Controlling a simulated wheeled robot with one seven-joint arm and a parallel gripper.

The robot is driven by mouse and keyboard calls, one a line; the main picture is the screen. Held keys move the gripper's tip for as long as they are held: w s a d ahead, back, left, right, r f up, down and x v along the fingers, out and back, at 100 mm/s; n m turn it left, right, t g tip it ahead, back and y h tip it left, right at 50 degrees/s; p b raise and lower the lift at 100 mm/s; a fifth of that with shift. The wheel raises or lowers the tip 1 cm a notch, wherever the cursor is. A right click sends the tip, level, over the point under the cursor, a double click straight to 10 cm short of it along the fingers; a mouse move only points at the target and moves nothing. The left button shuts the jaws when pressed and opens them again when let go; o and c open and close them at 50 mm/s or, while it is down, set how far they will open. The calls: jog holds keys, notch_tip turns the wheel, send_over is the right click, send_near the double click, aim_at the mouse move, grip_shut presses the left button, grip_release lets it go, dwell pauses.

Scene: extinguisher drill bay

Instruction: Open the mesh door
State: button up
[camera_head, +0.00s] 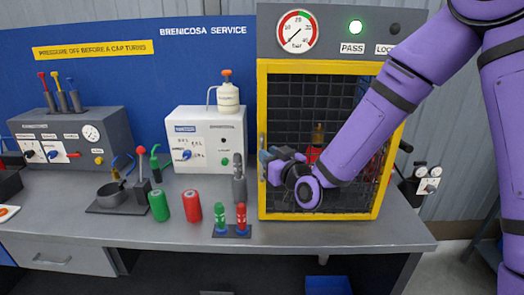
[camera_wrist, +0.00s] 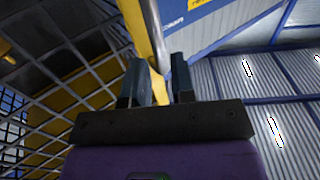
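The mesh door (camera_head: 320,215) is a black wire grid in a yellow frame on the front of a grey cabinet. It looks closed, flush with the cabinet front. My gripper (camera_head: 268,166) is at the door's left edge. In the wrist view a curved grey metal handle (camera_wrist: 154,35) runs down between the fingers of my gripper (camera_wrist: 162,75), beside the yellow frame. My forearm hides the door's right middle. A brass-topped red thing (camera_head: 318,134) shows behind the mesh.
Above the door are a dial gauge (camera_head: 297,32) and a lit green PASS lamp (camera_head: 356,27). Left of the door on the bench (camera_head: 150,236) stand a red and a green tube (camera_head: 241,218), a grey cylinder (camera_head: 239,187), and red (camera_head: 192,206) and green (camera_head: 158,206) canisters.

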jog(key=shift+x, duration=1.95)
jog(key=shift+c, duration=0.2)
grip_shut()
